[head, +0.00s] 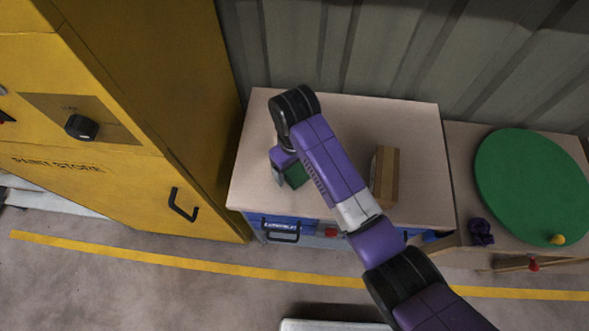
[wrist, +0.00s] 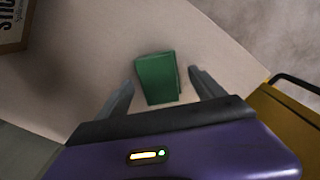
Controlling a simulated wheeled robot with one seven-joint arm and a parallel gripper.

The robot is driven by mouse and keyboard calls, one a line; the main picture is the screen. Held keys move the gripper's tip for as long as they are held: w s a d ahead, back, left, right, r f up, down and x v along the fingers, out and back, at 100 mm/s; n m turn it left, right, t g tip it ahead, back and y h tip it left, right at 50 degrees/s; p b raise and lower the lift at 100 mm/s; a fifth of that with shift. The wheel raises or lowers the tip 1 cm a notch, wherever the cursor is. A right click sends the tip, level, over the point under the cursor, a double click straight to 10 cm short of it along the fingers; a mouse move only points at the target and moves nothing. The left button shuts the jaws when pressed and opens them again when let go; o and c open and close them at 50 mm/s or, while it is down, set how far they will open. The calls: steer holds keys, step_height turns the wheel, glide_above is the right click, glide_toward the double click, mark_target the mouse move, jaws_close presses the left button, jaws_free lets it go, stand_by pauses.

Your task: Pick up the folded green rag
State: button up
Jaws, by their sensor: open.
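The folded green rag (wrist: 157,79) lies on the pale bench top (wrist: 110,50), between and just ahead of the two fingers in the wrist view. In the head view the rag (head: 293,175) shows as a dark green patch, partly hidden by my arm. My gripper (wrist: 163,82) is open, with one finger on each side of the rag and a visible gap on both sides. In the head view my gripper (head: 284,172) is low over the front left part of the bench top. I cannot tell whether the fingers touch the bench.
A brown box (head: 386,177) stands right of my arm on the bench top. A yellow paint store cabinet (head: 120,110) is close on the left. A corrugated wall (head: 350,50) runs behind. A green disc (head: 530,185) and a purple object (head: 481,232) lie on the right-hand bench.

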steer(key=shift+f, duration=0.6)
steer(key=c, duration=1.6)
steer(key=shift+o, duration=0.2)
steer(key=shift+r, duration=0.15)
step_height(320, 180, up, 9)
steer(key=shift+r, duration=0.15)
step_height(320, 180, up, 9)
steer(key=p, duration=0.9)
glide_above(294, 170)
steer(key=shift+r+b, duration=0.7)
steer(key=shift+b, duration=0.05)
